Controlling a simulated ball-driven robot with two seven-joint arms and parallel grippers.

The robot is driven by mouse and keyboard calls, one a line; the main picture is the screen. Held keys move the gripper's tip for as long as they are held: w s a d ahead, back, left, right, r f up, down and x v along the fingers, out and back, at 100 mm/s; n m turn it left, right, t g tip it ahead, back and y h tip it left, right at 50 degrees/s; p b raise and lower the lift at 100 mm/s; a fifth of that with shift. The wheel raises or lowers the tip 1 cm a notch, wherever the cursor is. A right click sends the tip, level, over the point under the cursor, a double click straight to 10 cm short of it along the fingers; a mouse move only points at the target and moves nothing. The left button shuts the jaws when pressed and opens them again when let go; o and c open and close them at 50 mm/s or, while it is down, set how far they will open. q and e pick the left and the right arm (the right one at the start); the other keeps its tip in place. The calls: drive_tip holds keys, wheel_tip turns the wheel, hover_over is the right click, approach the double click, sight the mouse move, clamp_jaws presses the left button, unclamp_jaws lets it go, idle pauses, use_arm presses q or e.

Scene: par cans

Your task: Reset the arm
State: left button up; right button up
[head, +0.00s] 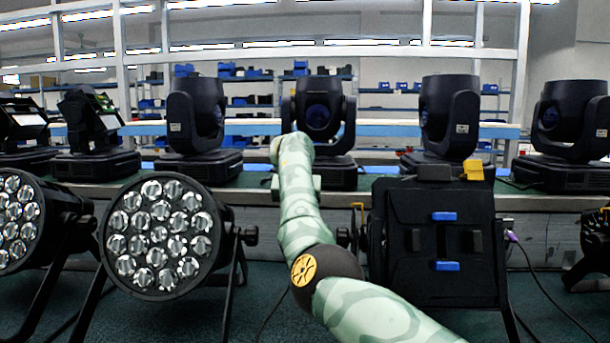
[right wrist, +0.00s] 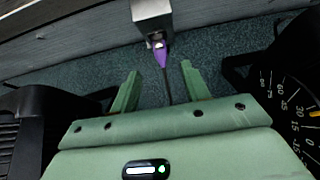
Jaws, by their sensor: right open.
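My right arm (head: 303,215), in a pale green camouflage pattern, comes in from the lower right of the head view and reaches up and away in the middle. Its gripper cannot be made out there. In the right wrist view my right gripper (right wrist: 160,69) is open, its two green fingers apart. A purple plug (right wrist: 162,54) sits at a metal block (right wrist: 153,20) beyond the fingertips, and its dark cable runs down between the fingers. The fingers do not appear to close on it. My left gripper is not in view.
A par can with many round lenses (head: 165,236) stands left of my arm. A black fixture with blue clips (head: 440,245) stands to the right, with another purple plug (head: 511,237) beside it. Several moving heads (head: 318,112) line the bench behind. A numbered dial (right wrist: 300,110) is close at the right.

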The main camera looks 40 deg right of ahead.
use_arm(q)
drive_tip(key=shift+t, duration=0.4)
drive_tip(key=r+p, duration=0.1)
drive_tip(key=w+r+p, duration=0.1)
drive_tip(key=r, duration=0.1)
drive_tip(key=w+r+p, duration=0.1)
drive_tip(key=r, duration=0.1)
drive_tip(key=shift+p, duration=0.3)
use_arm(e)
drive_tip(key=v, duration=0.8)
drive_tip(key=shift+a, duration=0.1)
